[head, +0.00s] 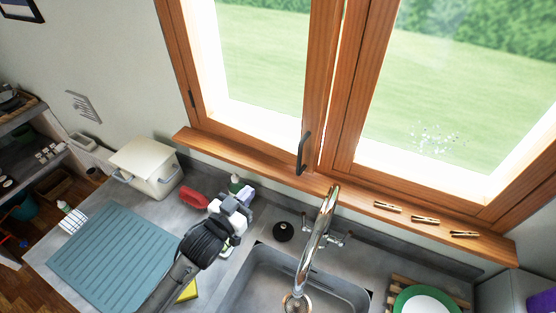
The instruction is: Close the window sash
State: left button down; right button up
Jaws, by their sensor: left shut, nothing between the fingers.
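The wooden window sash (322,75) is the left one of two above the counter, with a dark handle (303,153) low on its right side. A narrow bright gap runs between its right edge and the right sash (367,85), so it looks slightly ajar. My left gripper (242,207) is shut and empty, over the counter left of the sink, below and left of the handle and apart from the sash. My right gripper is not in view.
A curved metal faucet (326,215) stands at the sink (254,273), right of my gripper. Several clothespins (425,220) lie on the wooden sill (354,199). A cream box (146,160), a red brush (192,200) and a blue drying mat (112,257) are to the left.

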aim_at(280, 155)
pick_arm(q)
jog(key=shift+n, duration=0.4)
jog(key=p+x, duration=0.1)
jog(key=x, duration=1.1)
jog(key=shift+d, duration=0.1)
jog(key=shift+x, duration=0.95)
jog(key=shift+w, duration=0.1)
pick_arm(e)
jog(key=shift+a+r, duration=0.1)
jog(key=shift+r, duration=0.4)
